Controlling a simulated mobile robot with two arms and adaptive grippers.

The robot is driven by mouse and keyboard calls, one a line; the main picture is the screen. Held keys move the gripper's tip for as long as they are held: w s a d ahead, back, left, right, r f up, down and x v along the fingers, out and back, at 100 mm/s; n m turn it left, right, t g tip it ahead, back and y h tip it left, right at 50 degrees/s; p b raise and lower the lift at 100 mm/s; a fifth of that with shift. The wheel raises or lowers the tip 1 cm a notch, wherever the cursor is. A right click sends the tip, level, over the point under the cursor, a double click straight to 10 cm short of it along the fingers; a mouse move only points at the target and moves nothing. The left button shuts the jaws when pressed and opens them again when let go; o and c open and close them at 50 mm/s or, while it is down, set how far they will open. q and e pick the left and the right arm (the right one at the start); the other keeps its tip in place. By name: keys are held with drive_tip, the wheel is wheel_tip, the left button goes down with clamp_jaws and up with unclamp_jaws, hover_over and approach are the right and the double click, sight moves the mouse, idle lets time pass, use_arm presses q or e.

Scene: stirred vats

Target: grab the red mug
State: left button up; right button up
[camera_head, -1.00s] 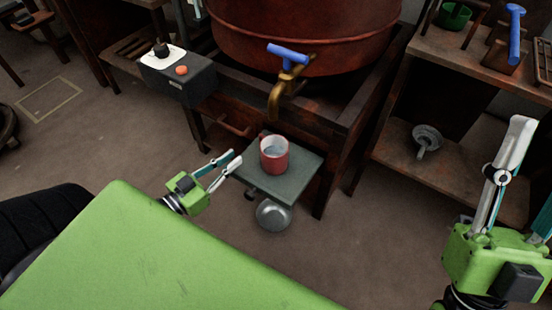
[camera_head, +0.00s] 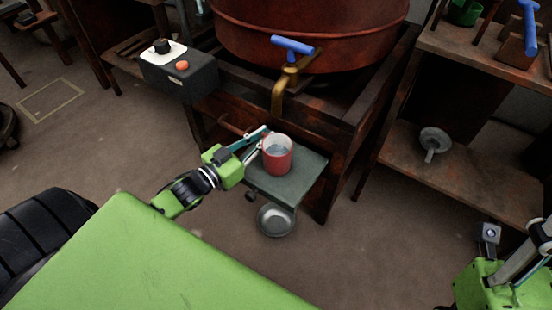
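The red mug (camera_head: 277,160) stands upright on a small dark grey platform (camera_head: 292,188) below the brass tap. Greyish liquid shows inside it. My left gripper (camera_head: 264,138) is at the mug's left side. Its two fingers are spread apart with a gap between them. One fingertip reaches along the mug's far left edge, and the other ends close to its left wall. I cannot tell whether they touch it. My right gripper (camera_head: 520,255) is at the lower right, partly cut off by the frame, far from the mug.
A brass tap (camera_head: 283,90) with a blue handle hangs above the mug, under a large rusty red vat (camera_head: 310,32). A control box (camera_head: 178,78) stands to the left. A wooden shelf (camera_head: 460,185) with a metal funnel (camera_head: 434,140) is at right. A metal bowl (camera_head: 275,221) is below the platform.

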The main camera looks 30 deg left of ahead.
use_arm(q)
drive_tip(key=shift+w, duration=0.1)
drive_tip(key=shift+c, duration=0.3)
clamp_jaws()
drive_tip(key=shift+r, duration=0.1)
